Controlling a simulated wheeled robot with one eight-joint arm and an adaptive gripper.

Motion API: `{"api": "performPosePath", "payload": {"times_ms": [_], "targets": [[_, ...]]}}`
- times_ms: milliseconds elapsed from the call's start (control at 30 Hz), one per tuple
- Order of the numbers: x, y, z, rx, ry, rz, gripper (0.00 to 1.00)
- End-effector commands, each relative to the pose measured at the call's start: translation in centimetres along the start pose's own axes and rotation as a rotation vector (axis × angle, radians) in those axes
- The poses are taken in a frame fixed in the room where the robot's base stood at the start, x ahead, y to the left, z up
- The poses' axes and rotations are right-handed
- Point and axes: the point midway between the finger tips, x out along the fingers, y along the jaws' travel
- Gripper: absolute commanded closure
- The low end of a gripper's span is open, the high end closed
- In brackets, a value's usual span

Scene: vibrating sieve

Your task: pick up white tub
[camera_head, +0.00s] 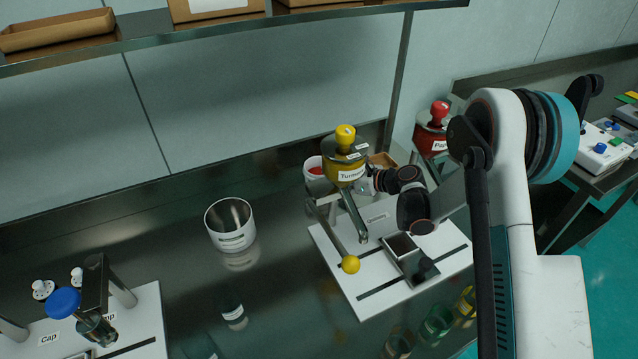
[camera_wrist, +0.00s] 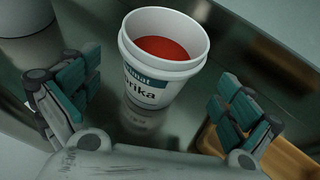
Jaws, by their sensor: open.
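A white tub (camera_wrist: 150,85) with red powder inside and a label ending in "rika" stands upright in the wrist view, in the upper middle. In the head view the white tub (camera_head: 313,167) shows only partly, behind the yellow "Turmeric" hopper. My gripper (camera_wrist: 158,98) is open, with one finger on each side of the tub and a visible gap to each in the picture. I cannot tell how far the tub stands beyond the fingertips. In the head view the fingers are mostly hidden behind the hopper.
The yellow hopper (camera_head: 345,160) stands close beside my wrist on a white base plate (camera_head: 375,301). A wooden tray (camera_wrist: 284,158) lies right of the tub. A steel-lined white container (camera_head: 230,238) stands to the left. A shelf (camera_head: 230,27) runs above the back.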

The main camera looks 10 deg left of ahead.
Motion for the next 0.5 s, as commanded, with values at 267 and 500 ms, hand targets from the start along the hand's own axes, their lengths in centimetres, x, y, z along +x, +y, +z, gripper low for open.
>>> {"api": "performPosePath", "payload": {"times_ms": [267, 500], "targets": [[1.6, 0.1, -0.1, 0.000, 0.000, 0.001, 0.01], [5.0, 0.1, -0.1, -0.001, 0.000, 0.002, 0.01]]}}
